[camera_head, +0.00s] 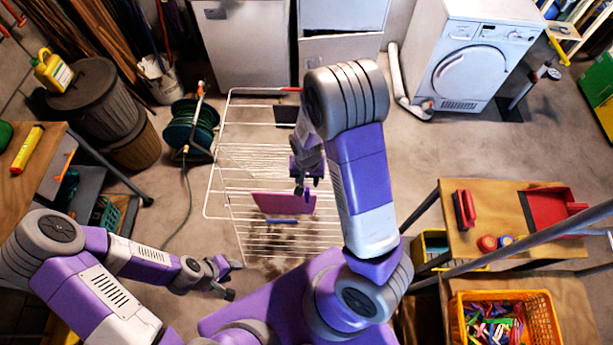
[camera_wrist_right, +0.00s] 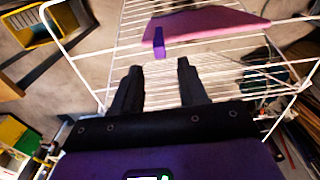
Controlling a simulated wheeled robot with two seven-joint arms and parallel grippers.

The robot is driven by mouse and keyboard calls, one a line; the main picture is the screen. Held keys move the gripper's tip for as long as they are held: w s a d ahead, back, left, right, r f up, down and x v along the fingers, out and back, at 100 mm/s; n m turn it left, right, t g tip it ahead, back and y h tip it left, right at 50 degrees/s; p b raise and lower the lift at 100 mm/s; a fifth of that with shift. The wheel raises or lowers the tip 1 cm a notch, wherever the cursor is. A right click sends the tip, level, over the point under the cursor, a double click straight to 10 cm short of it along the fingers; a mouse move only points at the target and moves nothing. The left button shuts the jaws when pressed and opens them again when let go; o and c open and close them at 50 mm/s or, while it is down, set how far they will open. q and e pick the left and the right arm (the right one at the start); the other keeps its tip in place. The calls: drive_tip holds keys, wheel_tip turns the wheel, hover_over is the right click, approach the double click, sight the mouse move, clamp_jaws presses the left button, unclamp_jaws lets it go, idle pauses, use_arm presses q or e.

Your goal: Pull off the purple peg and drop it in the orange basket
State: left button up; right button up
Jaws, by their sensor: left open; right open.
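The purple peg (camera_wrist_right: 158,43) sits upright on the edge of a pink cloth (camera_wrist_right: 208,32) on the white drying rack (camera_head: 222,160). The cloth also shows in the head view (camera_head: 272,203), where I cannot clearly tell the peg from my gripper. My right gripper (camera_wrist_right: 157,68) is open and empty, with the peg just beyond its fingertips, between them in the picture and apart from them. It also shows in the head view (camera_head: 302,190) above the rack. The orange basket (camera_head: 551,312), with several colored pegs in it, stands at the lower right. My left gripper (camera_head: 229,280) is open and empty, left of the rack's near end.
A wooden shelf (camera_head: 485,240) holds a red brush (camera_head: 464,209) and red dustpan (camera_head: 552,208) behind the basket. A grey rail crosses near the basket. A green hose reel (camera_head: 188,128) stands left of the rack. The floor right of the rack is partly clear.

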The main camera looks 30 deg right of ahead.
sight(307, 189)
use_arm(q)
wheel_tip(307, 189, down, 7)
drive_tip(key=b, duration=0.6)
use_arm(e)
drive_tip(key=shift+w+f, duration=0.1)
drive_tip(key=shift+f, duration=3.9)
clamp_jaws()
use_arm(q)
drive_tip(key=shift+r, duration=0.1)
use_arm(e)
drive_tip(key=shift+r, duration=0.15)
drive_tip(key=shift+r+p, duration=2.65)
drive_tip(key=shift+r, duration=0.3)
use_arm(q)
wheel_tip(307, 189, up, 5)
drive_tip(key=shift+r, duration=0.15)
drive_tip(key=shift+s, duration=0.1)
use_arm(e)
drive_tip(key=shift+f, duration=0.1)
